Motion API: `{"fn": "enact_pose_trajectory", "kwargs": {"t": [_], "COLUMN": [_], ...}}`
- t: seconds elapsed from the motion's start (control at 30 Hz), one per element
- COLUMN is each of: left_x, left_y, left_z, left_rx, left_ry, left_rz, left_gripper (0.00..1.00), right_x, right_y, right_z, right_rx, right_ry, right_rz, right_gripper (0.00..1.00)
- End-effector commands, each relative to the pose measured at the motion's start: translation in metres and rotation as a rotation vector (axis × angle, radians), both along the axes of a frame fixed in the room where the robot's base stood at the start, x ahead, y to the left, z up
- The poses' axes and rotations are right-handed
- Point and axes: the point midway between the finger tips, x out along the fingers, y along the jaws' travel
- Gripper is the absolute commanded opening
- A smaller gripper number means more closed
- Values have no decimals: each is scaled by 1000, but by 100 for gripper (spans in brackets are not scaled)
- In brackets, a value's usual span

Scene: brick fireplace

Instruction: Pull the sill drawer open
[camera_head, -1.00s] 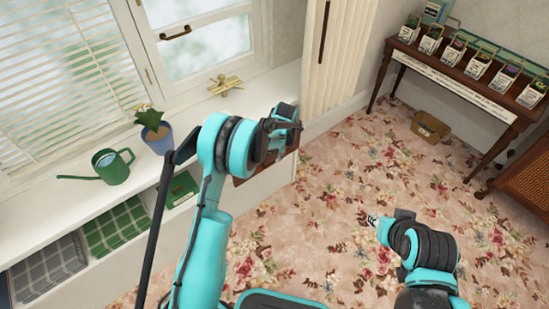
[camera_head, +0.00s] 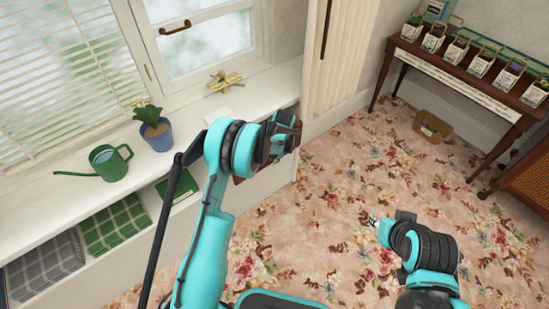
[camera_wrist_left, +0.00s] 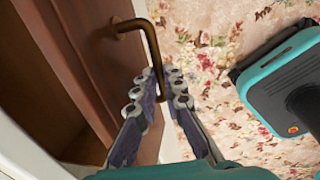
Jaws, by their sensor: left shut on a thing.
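The sill drawer has a reddish-brown wooden front (camera_wrist_left: 95,28), seen close up in the left wrist view. A dark hollow shows beside the front, so the drawer appears partly out. A bent brass handle (camera_wrist_left: 131,25) stands off the front. My left gripper (camera_wrist_left: 163,88) is shut on the handle bar, with its fingers on either side. In the head view my left gripper (camera_head: 283,134) is at the end of the sill unit and hides most of the drawer. My right gripper (camera_head: 373,220) is low over the carpet, away from the drawer; its jaws are too small to read.
The white sill (camera_head: 190,117) holds a green watering can (camera_head: 110,163), a potted plant (camera_head: 154,130) and a brass tap-like piece (camera_head: 225,82). Folded checked cloths (camera_head: 115,226) lie in the shelf below. A side table (camera_head: 455,83) stands far right. Floral carpet (camera_head: 330,190) is open between.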

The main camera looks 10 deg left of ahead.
Motion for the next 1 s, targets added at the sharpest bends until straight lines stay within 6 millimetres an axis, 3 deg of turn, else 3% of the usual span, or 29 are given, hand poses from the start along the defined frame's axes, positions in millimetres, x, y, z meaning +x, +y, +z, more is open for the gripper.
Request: {"fn": "enact_pose_trajectory", "kwargs": {"t": [0.27, 0.47, 0.57, 0.6, 0.87, 1.0], "left_x": [-14, -14, -14, -14, -14, -15], "left_y": [-19, -18, -18, -18, -18, -20], "left_z": [-1, 0, 0, 0, 0, 10], "left_rx": [-1, 0, 0, 0, 0, 0], "left_ry": [0, 0, 0, 0, 0, 0], "left_rz": [-1, 0, 0, 0, 0, 0], "left_gripper": [0, 0, 28, 31, 31, 31], "right_x": [0, 0, 0, 0, 0, 0], "right_y": [0, 0, 0, 0, 0, 0], "right_z": [-3, -3, -3, -3, -3, -3], "right_rx": [0, 0, 0, 0, 0, 0], "right_ry": [0, 0, 0, 0, 0, 0], "right_rz": [0, 0, 0, 0, 0, 0], "right_gripper": [31, 31, 31, 31, 31, 31]}}
